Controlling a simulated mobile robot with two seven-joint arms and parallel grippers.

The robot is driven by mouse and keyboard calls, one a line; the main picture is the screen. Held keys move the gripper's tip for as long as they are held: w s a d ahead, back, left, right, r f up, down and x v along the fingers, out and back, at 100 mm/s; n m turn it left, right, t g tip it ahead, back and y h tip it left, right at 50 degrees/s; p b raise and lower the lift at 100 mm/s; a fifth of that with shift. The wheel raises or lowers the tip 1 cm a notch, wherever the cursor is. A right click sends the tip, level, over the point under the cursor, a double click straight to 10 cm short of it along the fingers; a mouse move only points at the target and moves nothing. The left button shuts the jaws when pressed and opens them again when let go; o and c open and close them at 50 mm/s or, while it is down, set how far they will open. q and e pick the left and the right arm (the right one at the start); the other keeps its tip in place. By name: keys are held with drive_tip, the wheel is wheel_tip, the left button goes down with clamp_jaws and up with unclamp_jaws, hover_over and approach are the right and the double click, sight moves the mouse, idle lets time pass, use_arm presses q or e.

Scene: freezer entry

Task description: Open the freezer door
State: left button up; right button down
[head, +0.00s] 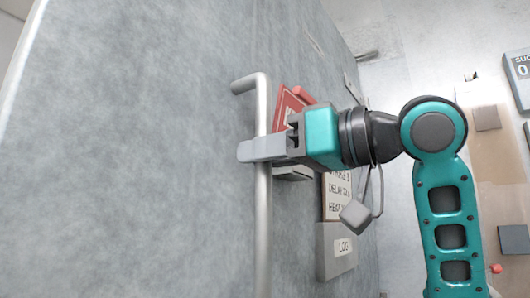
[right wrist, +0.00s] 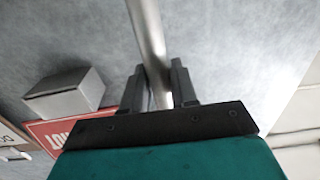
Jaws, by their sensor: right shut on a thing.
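The freezer door (head: 150,130) is a large grey, mottled panel filling the left and middle of the head view. A silver bar handle (head: 263,215) runs vertically along it, with a bent upper end joining the panel. My right gripper (head: 250,149) is shut on the handle a little below that bend. In the right wrist view the handle (right wrist: 147,35) passes between the two fingers of the right gripper (right wrist: 160,85). The grey door panel (right wrist: 220,40) lies behind it. My left gripper is not in view.
A red sign (head: 288,104), a lettered board (head: 338,195) and a grey box marked LOG (head: 337,250) are close to my right gripper. In the right wrist view a grey box (right wrist: 65,92) is left of the fingers. Pale floor or wall shows at the far right.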

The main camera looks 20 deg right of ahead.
drive_tip(key=c, duration=1)
unclamp_jaws()
drive_tip(key=shift+d, duration=0.1)
drive_tip(key=b+v, duration=0.1)
drive_tip(key=v, duration=1.2)
drive_tip(key=shift+b, duration=0.35)
